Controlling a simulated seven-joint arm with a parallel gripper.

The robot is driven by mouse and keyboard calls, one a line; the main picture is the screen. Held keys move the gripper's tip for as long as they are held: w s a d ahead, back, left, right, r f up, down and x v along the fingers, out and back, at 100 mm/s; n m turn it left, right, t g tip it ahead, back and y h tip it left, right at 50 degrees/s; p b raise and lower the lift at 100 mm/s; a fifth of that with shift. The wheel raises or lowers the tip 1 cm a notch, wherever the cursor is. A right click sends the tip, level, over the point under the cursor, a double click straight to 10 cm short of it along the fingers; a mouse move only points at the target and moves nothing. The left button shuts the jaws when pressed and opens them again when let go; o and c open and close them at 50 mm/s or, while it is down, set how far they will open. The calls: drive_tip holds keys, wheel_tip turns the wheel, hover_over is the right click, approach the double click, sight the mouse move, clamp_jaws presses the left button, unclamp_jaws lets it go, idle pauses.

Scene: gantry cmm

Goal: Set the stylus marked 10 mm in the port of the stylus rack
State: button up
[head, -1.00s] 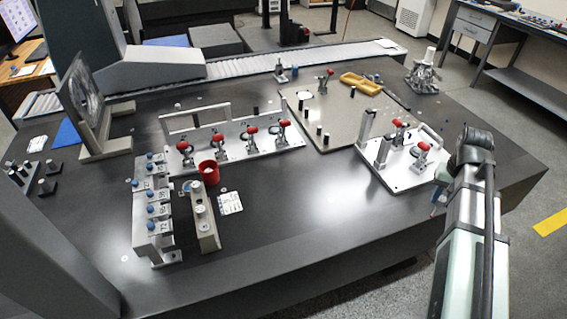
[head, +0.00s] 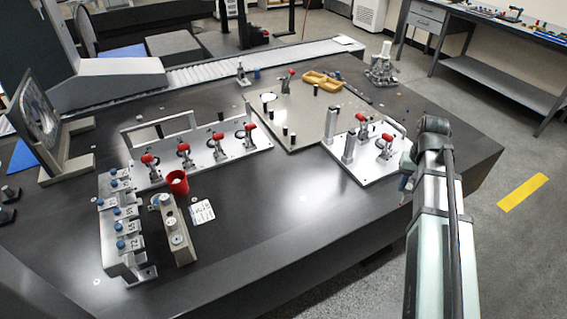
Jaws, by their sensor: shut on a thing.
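My gripper (head: 405,184) shows only in part, small and beside my arm at the right edge of the clamp plate, over the dark table. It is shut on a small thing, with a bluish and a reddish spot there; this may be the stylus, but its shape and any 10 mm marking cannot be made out. A beige block (head: 180,250) with round discs or ports on top stands at the front left. Beside it is a row of silver blocks (head: 138,262) with blue knobs and numbers. I cannot tell which of these is the stylus rack.
A red cup (head: 177,183) and a white card (head: 202,212) are near the beige block. Plates with red-handled clamps (head: 218,146) and posts (head: 348,148) stand farther back, with a yellow tray (head: 322,79) behind. The middle front of the dark table (head: 300,215) is clear.

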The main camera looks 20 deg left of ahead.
drive_tip(key=a+r+m, duration=0.2)
drive_tip(key=a, duration=1.9)
drive_tip(key=a+r+m, duration=0.1)
drive_tip(key=a+r, duration=0.1)
drive_tip(key=a, duration=2)
drive_tip(key=s+a+r+m, duration=0.2)
drive_tip(key=s+a, duration=1.2)
drive_tip(key=a, duration=0.4)
drive_tip(key=s+a+r+m, duration=0.1)
drive_tip(key=s+a+r, duration=0.1)
drive_tip(key=s+a, duration=1.45)
wheel_tip(320, 180, down, 9)
drive_tip(key=w+a, duration=0.1)
drive_tip(key=w, duration=0.1)
drive_tip(key=shift+a+f, duration=0.15)
drive_tip(key=shift+a, duration=0.15)
drive_tip(key=shift+s+f, duration=0.1)
drive_tip(key=shift+f, duration=0.15)
drive_tip(key=o, duration=1)
wheel_tip(320, 180, up, 14)
